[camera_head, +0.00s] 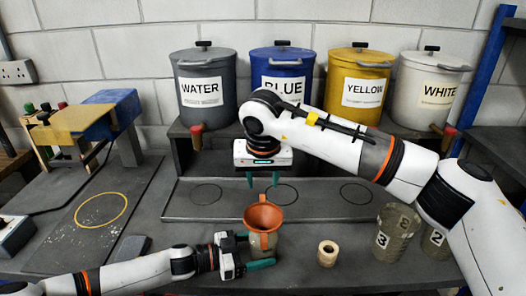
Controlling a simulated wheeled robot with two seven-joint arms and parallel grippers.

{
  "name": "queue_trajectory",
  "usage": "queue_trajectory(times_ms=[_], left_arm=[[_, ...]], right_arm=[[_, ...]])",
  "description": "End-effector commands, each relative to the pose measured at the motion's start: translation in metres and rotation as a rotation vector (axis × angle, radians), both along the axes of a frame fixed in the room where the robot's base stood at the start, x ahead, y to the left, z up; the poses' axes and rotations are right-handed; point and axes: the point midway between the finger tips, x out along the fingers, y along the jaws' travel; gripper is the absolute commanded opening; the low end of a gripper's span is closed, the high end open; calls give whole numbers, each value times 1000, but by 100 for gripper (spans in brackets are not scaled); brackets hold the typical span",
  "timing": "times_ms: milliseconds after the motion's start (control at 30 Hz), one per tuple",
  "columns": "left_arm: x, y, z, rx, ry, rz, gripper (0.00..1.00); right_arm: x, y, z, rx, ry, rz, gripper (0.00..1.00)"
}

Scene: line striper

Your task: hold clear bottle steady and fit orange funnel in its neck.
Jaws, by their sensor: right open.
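The orange funnel (263,217) stands upright, wide mouth up, at the top of the clear bottle (272,249) on the bench. Its lower part runs down into or in front of the bottle; the neck is hidden, so I cannot tell how deep it sits. My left gripper (253,251) comes from the left, low, with its fingers on either side of the bottle, shut on it. My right gripper (262,181) hangs above and behind the funnel, fingers down, open and empty, apart from the funnel.
Behind is a grey tray (320,208) with ring marks. WATER (203,105), BLUE (270,70), YELLOW (341,90) and WHITE (420,95) containers stand on a shelf. A wooden-and-blue device (85,120) is at left.

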Motion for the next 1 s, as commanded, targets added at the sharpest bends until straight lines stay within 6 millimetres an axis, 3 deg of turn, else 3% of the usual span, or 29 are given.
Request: queue_trajectory(times_ms=[100,467,1000], left_arm=[[0,0,0,0,0,0,87],[-2,7,0,1,0,1,87],[-31,102,10,2,0,2,87]], right_arm=[[0,0,0,0,0,0,42],[0,0,0,0,0,0,42],[0,0,0,0,0,0,42]])
